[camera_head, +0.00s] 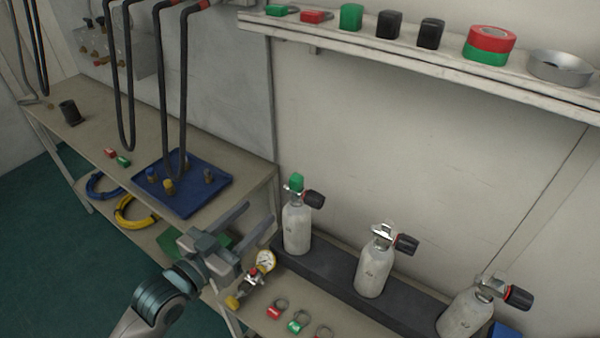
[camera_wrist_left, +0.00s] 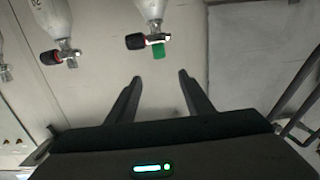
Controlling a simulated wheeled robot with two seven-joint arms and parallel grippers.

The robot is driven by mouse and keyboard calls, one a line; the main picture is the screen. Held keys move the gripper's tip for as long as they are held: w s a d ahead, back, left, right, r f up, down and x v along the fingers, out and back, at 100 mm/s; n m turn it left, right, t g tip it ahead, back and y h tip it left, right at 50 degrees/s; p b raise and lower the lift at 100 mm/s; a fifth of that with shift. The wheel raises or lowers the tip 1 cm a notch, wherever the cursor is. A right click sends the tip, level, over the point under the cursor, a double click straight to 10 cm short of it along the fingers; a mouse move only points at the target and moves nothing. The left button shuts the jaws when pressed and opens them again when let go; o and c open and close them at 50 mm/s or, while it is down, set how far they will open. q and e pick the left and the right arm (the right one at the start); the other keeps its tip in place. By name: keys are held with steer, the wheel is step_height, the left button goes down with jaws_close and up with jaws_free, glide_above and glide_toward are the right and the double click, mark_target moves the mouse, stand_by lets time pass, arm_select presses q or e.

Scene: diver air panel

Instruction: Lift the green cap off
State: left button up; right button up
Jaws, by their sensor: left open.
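The green cap (camera_head: 296,182) sits on top of the valve of the leftmost grey cylinder (camera_head: 297,228) in the head view. In the left wrist view the picture is upside down, and the green cap (camera_wrist_left: 159,51) shows below the cylinder's valve, beyond the fingertips. My left gripper (camera_head: 253,221) is open and empty, to the left of that cylinder and lower than the cap in the picture. Its two fingers (camera_wrist_left: 160,78) are spread apart in the wrist view, apart from the cap. My right gripper is not in view.
Two more cylinders (camera_head: 374,265) (camera_head: 467,312) stand to the right on a dark base. A pressure gauge (camera_head: 265,261) and several tagged rings (camera_head: 298,321) lie on the bench near my left gripper. A shelf (camera_head: 420,60) holds caps and tape above. Black hoses (camera_head: 161,90) hang at left.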

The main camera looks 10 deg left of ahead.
arm_select(q)
steer(key=shift+s, duration=0.2)
steer(key=shift+w, duration=0.1)
steer(key=p, duration=0.4)
glide_toward(293, 181)
steer(key=x, duration=0.5)
steer(key=shift+w+d+r, duration=0.2)
steer(key=shift+w+d, duration=0.1)
steer(key=shift+w, duration=0.4)
steer(key=p+x, duration=0.1)
steer(key=x, duration=0.1)
steer(key=p+x, duration=0.1)
steer(key=shift+w+d+f, duration=0.15)
steer(key=shift+w+f, duration=0.1)
steer(key=shift+w, duration=0.15)
steer(key=shift+w+d+f, duration=0.15)
steer(key=shift+w+d, duration=0.1)
steer(key=shift+w, duration=0.4)
